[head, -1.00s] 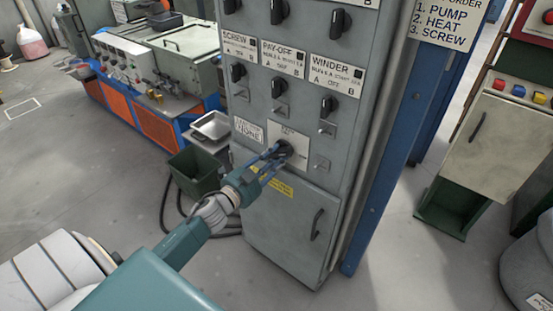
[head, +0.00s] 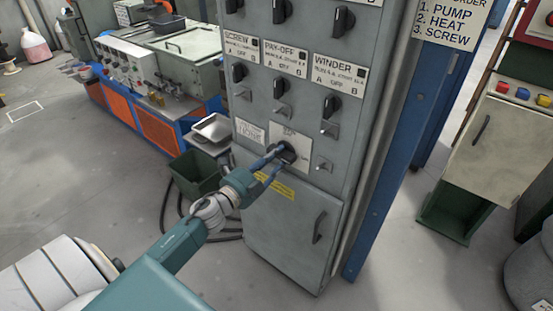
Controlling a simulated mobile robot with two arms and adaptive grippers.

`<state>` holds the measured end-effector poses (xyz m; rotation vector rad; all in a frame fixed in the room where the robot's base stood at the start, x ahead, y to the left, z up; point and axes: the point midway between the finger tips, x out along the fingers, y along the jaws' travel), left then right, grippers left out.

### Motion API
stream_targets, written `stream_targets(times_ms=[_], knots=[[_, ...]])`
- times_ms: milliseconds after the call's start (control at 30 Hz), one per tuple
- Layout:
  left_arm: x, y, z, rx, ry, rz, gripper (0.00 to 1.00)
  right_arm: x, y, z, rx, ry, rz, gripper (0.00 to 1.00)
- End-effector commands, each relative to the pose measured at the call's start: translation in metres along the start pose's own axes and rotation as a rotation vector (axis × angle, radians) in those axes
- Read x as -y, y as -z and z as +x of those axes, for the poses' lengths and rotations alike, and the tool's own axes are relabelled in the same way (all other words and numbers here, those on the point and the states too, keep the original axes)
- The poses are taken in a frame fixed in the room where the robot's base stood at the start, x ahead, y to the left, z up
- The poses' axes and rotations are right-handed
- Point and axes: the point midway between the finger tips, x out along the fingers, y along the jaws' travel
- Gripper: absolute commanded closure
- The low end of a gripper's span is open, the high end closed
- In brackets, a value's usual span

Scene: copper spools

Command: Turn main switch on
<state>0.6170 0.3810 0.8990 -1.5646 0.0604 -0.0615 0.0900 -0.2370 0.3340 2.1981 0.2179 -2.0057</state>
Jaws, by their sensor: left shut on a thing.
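The main switch (head: 288,154) is a black rotary knob on a pale plate (head: 292,138), low on the front of a tall grey cabinet (head: 262,215). My left gripper (head: 278,161) is at the knob, with its blue fingers shut on it from either side. The fingers hide part of the knob, and its exact setting is hard to read. My left arm comes in from the lower left. My right gripper is not in view.
Rows of black rotary switches labelled screw, pay-off and winder (head: 331,104) sit above the plate. A cabinet door handle (head: 319,227) is below. A dark green bin (head: 196,174) and a metal tray (head: 213,127) stand left.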

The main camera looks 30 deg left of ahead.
Motion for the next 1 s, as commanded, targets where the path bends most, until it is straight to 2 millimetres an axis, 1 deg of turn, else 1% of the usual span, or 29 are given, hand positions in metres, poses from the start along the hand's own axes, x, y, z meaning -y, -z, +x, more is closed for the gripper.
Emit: stream_targets(times_ms=[433,467,500,533,867,967,1000], knots=[[-0.001,0.001,0.000,-0.002,-0.002,0.014,1.00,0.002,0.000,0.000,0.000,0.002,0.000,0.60],[-0.001,0.001,0.000,-0.002,-0.002,0.014,0.68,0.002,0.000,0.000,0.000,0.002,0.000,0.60],[-0.001,0.001,0.000,-0.002,-0.002,0.014,0.60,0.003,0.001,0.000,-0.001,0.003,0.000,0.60],[-0.001,0.001,0.000,-0.002,-0.002,0.013,0.54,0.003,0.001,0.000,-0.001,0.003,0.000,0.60],[-0.001,0.000,-0.002,-0.001,-0.001,0.010,0.54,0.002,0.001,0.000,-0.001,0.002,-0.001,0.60],[-0.002,0.000,-0.010,-0.001,-0.003,0.009,0.54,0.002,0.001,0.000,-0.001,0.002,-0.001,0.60],[-0.002,0.001,-0.016,-0.001,-0.004,0.008,0.54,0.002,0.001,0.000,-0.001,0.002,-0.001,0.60]])
